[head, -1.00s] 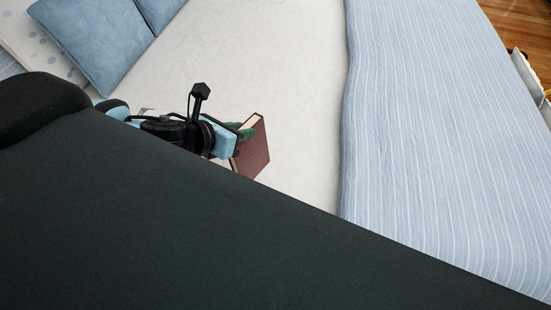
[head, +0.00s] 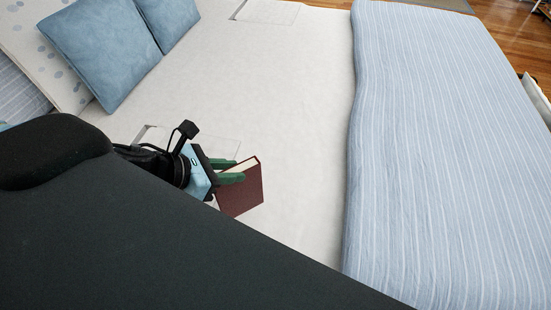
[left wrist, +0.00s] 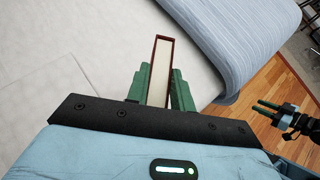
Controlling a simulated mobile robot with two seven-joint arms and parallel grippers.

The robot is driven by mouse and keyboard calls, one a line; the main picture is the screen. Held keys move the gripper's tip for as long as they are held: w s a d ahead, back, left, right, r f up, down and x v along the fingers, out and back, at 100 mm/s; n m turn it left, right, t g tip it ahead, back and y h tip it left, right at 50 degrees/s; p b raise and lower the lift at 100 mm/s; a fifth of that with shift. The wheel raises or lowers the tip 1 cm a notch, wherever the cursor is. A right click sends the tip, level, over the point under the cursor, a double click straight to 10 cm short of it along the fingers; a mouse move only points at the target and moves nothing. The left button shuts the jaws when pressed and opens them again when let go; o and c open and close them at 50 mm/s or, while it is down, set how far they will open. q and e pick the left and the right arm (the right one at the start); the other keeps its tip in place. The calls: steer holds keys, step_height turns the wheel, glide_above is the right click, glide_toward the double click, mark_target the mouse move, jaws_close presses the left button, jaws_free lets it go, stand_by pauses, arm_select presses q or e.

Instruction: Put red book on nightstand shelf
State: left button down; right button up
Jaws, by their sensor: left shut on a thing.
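The red book (head: 243,190) is dark red with pale page edges. My left gripper (head: 231,171) is shut on it, with green fingers on either side near its top edge. The book is held over the white sheet of the bed in the head view. In the left wrist view the book (left wrist: 160,72) stands between the two green fingers of my left gripper (left wrist: 160,88), its page edges facing the camera. My right gripper (left wrist: 272,108) shows at the right of the left wrist view, off the bed above the wood floor. No nightstand shelf shows.
The bed has a white sheet (head: 290,110), a striped blue blanket (head: 430,140) on the right, and blue pillows (head: 105,45) at the upper left. Wood floor (head: 510,35) shows beyond the bed. My own dark body covers the lower left of the head view.

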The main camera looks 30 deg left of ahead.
arm_select(q)
steer(key=w+d+f, duration=0.1)
steer(key=w+f, duration=0.1)
steer(key=w, duration=0.5)
steer(key=w+d+f, duration=0.1)
steer(key=w+f, duration=0.1)
steer(key=w, duration=0.4)
steer(key=shift+w+d+f+p, duration=0.35)
steer(key=shift+w+d+f, duration=0.05)
steer(key=shift+f, duration=0.15)
steer(key=c, duration=1.2)
jaws_free()
